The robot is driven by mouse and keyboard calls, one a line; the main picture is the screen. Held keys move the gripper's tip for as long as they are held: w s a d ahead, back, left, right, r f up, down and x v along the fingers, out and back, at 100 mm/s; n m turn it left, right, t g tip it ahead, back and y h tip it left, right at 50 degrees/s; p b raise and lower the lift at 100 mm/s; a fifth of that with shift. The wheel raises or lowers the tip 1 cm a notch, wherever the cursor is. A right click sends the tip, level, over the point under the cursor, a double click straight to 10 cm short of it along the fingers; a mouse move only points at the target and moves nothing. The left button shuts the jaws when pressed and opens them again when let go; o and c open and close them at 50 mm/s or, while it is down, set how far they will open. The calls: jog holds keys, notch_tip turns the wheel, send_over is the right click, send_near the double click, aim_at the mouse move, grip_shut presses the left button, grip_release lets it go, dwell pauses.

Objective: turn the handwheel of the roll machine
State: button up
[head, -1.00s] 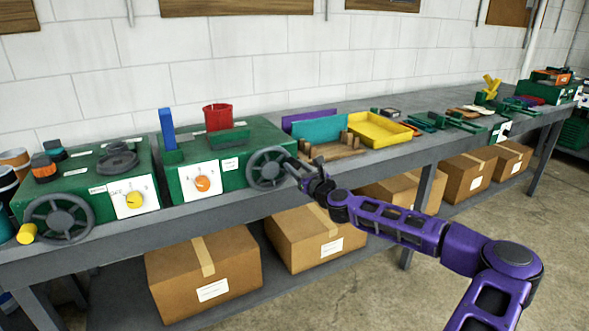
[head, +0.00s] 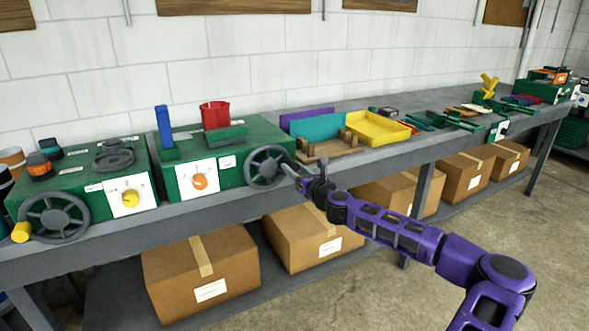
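Two green machines with grey handwheels stand on the bench in the head view; I cannot read which one is labelled the roll machine. The right machine (head: 245,135) has an orange dial, a red container and a blue upright block on it. Its spoked handwheel (head: 254,168) faces front at its right end. My gripper (head: 287,169) is at the right rim of this wheel; the fingers are too small and dark to tell contact or opening. The left machine (head: 75,185) has a yellow dial, and its handwheel (head: 54,217), with a yellow knob beside it, is far from my gripper.
A wooden rack with teal and purple sheets (head: 318,128) and a yellow tray (head: 375,129) are right of the wheel on the grey bench (head: 210,214). Cardboard boxes (head: 200,271) sit on the shelf below. The floor in front is clear.

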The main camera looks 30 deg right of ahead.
jog(key=o, duration=0.3)
jog(key=s+p, duration=0.1)
jog(key=s, duration=1.6)
jog(key=shift+s+d, duration=0.25)
